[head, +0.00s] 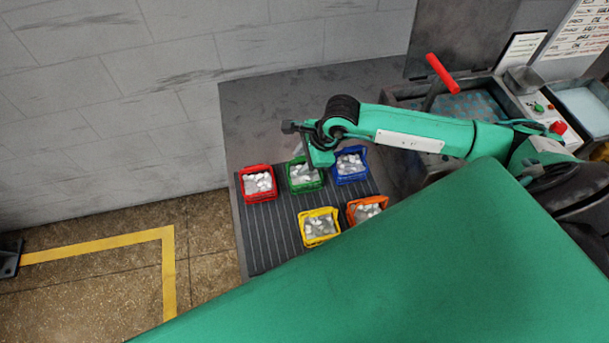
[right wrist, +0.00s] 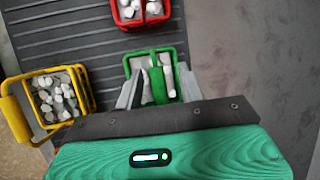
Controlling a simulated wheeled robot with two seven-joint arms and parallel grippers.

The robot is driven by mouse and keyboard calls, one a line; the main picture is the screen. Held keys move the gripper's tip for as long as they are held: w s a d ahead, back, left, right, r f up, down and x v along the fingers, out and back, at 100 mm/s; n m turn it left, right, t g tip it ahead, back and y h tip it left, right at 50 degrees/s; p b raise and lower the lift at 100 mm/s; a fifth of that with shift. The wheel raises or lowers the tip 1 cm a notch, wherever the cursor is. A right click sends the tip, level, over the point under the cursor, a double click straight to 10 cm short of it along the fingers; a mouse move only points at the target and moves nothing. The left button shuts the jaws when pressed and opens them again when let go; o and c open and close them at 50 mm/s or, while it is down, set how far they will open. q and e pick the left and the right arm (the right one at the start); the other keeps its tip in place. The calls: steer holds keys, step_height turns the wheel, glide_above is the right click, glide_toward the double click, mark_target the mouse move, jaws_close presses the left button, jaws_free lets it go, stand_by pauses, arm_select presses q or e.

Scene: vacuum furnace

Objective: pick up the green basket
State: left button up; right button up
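The green basket (head: 304,187) stands on the ribbed dark mat, holding pale pieces, between the red and blue baskets. My right gripper (head: 317,158) is over it in the head view and hides part of its back edge. In the right wrist view, the green basket (right wrist: 178,52) is straight ahead. My right gripper (right wrist: 160,92) has its two grey fingers apart there, with the green handle (right wrist: 157,82) between them. I see a gap beside the handle. The left gripper is not in view.
A red basket (head: 257,170), a blue basket (head: 350,180), a yellow basket (head: 318,241) and an orange basket (head: 354,203) stand close by on the mat (head: 272,240). A red-handled lever (head: 442,73) rises at the back right. The mat's left front is bare.

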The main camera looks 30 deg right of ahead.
steer(key=shift+w+a+f, duration=0.1)
steer(key=shift+f, duration=0.25)
jaws_close()
steer(key=shift+r, duration=0.1)
stand_by(1.1)
